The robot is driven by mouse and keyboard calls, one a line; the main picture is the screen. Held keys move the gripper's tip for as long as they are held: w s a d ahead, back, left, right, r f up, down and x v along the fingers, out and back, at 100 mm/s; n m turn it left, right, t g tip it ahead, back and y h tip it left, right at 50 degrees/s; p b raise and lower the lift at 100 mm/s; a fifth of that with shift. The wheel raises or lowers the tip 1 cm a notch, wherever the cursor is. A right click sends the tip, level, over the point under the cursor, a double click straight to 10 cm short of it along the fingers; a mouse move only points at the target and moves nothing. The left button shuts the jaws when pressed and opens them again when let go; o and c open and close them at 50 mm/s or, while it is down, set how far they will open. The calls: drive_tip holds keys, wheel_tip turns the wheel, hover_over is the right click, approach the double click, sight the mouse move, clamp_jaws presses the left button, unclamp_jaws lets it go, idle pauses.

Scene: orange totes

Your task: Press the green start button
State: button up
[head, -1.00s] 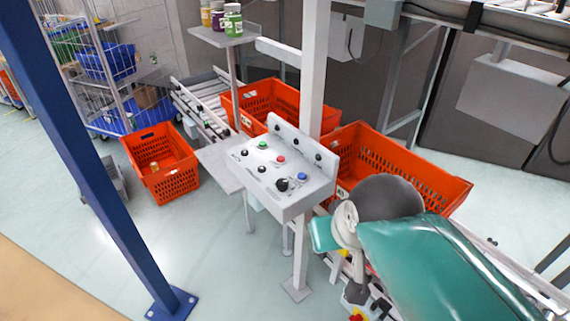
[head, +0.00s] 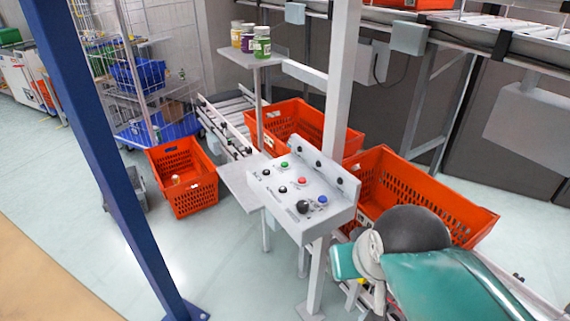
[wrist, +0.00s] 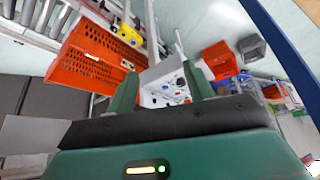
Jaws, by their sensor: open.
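The green button (head: 284,164) sits at the upper left of the top face of a white control panel (head: 330,212), with a red button (head: 302,182), a blue button (head: 323,200) and black knobs around it. In the wrist view the panel (wrist: 164,98) shows between the fingers of my gripper (wrist: 160,72), which is open and empty. The panel looks farther off than the fingertips, and I see no contact. The green button is too small to make out in the wrist view. In the head view my arm is at lower right; its fingers are not clearly visible.
Orange totes stand behind the panel (head: 415,190) and to its left (head: 183,178). A grey post (head: 340,80) rises by the panel. A blue post (head: 85,130) crosses the left side. A small shelf (head: 252,56) holds several jars. Floor is open at lower left.

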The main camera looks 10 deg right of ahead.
clamp_jaws()
idle(1.5)
